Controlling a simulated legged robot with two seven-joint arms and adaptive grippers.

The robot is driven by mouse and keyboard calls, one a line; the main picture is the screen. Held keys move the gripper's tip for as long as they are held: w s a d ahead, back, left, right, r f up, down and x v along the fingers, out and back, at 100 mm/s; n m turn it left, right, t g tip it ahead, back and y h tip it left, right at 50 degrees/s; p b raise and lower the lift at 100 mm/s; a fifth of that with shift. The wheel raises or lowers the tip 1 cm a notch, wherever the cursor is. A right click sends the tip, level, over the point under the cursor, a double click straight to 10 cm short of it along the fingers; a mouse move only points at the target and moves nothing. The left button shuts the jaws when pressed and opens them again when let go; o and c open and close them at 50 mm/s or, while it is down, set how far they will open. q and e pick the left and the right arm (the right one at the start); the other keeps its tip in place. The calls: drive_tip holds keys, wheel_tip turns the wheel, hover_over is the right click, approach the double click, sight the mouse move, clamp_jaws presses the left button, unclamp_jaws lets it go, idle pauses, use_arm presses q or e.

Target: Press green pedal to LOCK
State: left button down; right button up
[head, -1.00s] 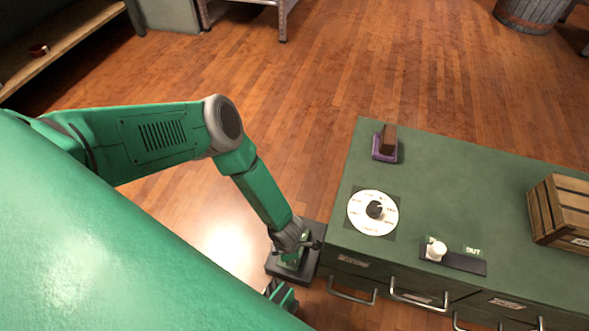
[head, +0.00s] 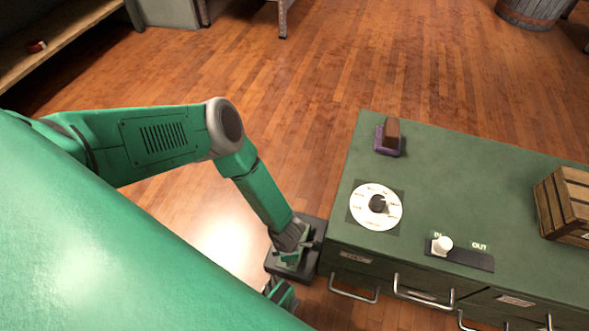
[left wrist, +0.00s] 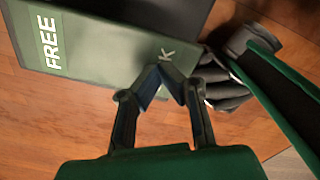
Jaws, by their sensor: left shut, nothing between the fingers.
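The green pedal (left wrist: 95,45) sits on a dark base (head: 312,228) by the left end of the green cabinet. In the left wrist view its face reads FREE at the left end, and a letter K shows at the other end, the rest of that word hidden by my fingers. My left gripper (left wrist: 162,68) is shut and empty, its tips over the K end. I cannot tell whether they touch it. My right gripper is not clearly seen.
The cabinet top (head: 440,190) carries a white dial (head: 366,220), a white slider knob (head: 442,244) by an OUT label, a brown block on a purple base (head: 388,151) and a wooden crate (head: 570,203). Drawer handles (head: 352,296) stick out in front. Open wood floor lies behind.

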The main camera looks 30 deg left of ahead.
idle(0.3)
use_arm(q)
wheel_tip(320, 180, up, 9)
drive_tip(key=p, duration=0.8)
idle(0.4)
